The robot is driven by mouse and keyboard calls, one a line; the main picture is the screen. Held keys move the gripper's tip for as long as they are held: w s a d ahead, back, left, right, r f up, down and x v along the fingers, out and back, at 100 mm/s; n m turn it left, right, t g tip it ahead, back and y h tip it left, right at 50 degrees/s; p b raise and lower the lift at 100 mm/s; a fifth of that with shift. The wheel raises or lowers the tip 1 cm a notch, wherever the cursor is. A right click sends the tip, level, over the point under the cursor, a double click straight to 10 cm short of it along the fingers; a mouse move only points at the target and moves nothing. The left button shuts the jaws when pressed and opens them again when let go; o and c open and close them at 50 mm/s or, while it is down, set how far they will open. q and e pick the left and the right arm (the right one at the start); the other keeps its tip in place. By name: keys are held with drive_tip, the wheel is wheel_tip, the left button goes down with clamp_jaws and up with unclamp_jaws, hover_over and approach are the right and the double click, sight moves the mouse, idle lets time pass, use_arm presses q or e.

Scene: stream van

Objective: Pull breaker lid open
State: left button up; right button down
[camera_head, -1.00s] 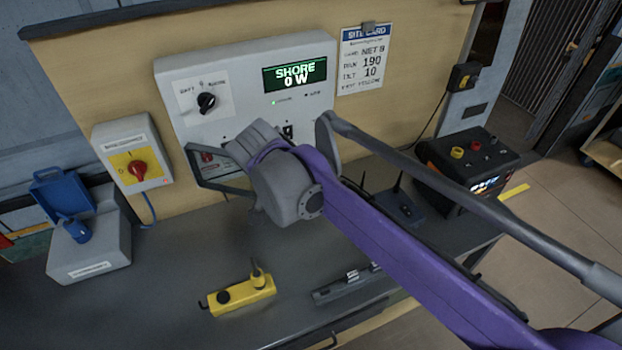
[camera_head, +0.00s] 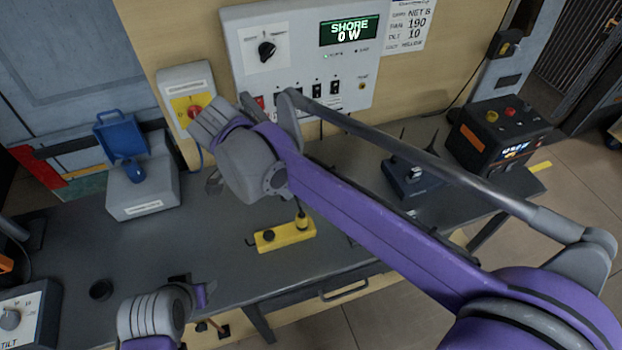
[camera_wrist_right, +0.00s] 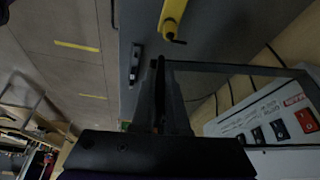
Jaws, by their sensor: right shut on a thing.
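The breaker lid (camera_wrist_right: 205,67) is a dark-framed, see-through flap in the right wrist view, standing out from the white panel. My right gripper (camera_wrist_right: 165,95) is shut on the lid's edge. In the head view the white breaker panel (camera_head: 352,97) shows several black switches uncovered; my right wrist and forearm cover its lower left part and most of the lid. The panel's switches, one of them red, also show in the right wrist view (camera_wrist_right: 257,135). My left gripper (camera_head: 204,293) is low over the bench front, away from the panel; its jaw opening is unclear.
A yellow remote (camera_head: 284,236) lies on the grey bench below my right arm. A grey box with a blue flap (camera_head: 122,139) and a red-knob switch box (camera_head: 188,80) stand left of the panel. A dark power unit (camera_head: 498,135) stands right.

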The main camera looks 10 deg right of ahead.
use_arm(q)
drive_tip(key=shift+w+r, duration=0.2)
drive_tip(key=shift+r, duration=0.15)
use_arm(e)
drive_tip(key=a, duration=0.7)
drive_tip(key=shift+s, duration=0.35)
drive_tip(key=c, duration=0.9)
unclamp_jaws()
use_arm(q)
drive_tip(key=shift+w+r+p, duration=0.25)
drive_tip(key=shift+r+p, duration=0.2)
use_arm(e)
drive_tip(key=v, duration=1)
drive_tip(key=shift+a+r, duration=0.1)
drive_tip(key=shift+r, duration=0.3)
